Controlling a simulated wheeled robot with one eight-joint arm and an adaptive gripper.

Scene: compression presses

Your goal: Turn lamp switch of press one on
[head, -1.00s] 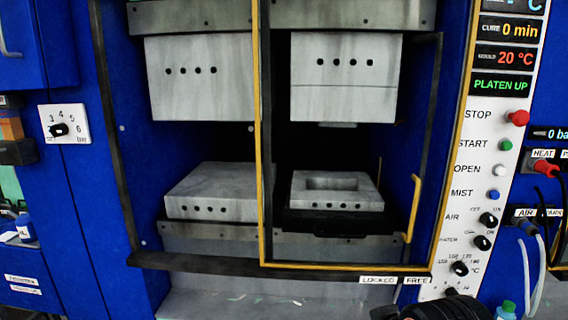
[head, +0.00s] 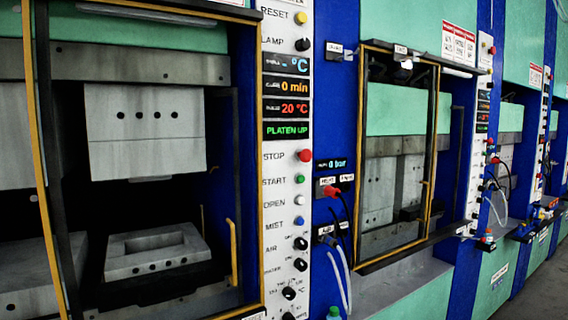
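The lamp switch (head: 303,44) is a small black knob on the white control strip (head: 282,216) of the nearest press, right of the LAMP label. It sits below the yellow RESET button (head: 300,17) and above the displays. The way its pointer faces is too small to tell. No press number is readable. My gripper is not in view.
Red STOP (head: 305,155) and green START (head: 299,180) buttons sit lower on the strip. The yellow-edged press door (head: 42,160) stands at the left. A second press (head: 395,160) and others recede rightward.

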